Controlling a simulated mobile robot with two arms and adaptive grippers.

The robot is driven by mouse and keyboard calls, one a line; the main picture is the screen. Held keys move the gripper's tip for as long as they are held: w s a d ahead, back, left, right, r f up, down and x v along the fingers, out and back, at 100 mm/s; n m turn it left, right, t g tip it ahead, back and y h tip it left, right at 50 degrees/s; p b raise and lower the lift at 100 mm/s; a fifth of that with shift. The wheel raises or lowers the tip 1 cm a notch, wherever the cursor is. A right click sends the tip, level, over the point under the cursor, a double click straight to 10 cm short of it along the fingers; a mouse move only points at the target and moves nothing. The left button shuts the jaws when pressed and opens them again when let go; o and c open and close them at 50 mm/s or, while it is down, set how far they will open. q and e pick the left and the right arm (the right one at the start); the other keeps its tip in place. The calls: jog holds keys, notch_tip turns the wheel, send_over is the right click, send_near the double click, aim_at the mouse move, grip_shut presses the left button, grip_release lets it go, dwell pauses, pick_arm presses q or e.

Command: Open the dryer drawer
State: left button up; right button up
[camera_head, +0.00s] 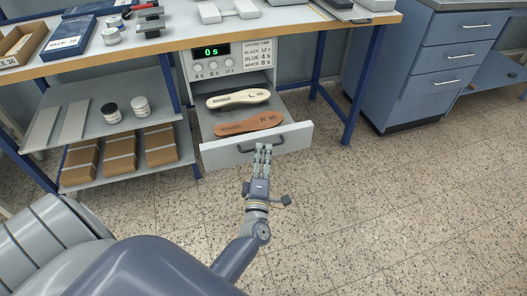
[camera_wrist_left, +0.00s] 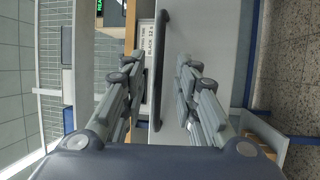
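The dryer drawer (camera_head: 294,137) is pulled out from under the workbench, with its pale front facing me. It holds a cream insole (camera_head: 238,98) and a brown insole (camera_head: 248,123). The dark bar handle (camera_head: 241,149) is on the drawer front. My left gripper (camera_head: 263,148) is at the handle's right part in the head view. In the left wrist view its fingers are apart, and the handle (camera_wrist_left: 159,65) shows between them with gaps on both sides. Contact with the handle cannot be made out. My right gripper is not in view.
The dryer panel (camera_head: 229,57) above the drawer reads 0 s. A shelf (camera_head: 100,105) with cartons and two jars stands left of the drawer. A blue bench leg (camera_head: 363,88) and blue cabinet (camera_head: 427,85) are to the right. The speckled floor in front is clear.

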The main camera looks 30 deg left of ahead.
pick_arm(q)
jog(key=v, duration=1)
jog(key=shift+s, duration=0.15)
jog(key=shift+d, duration=0.1)
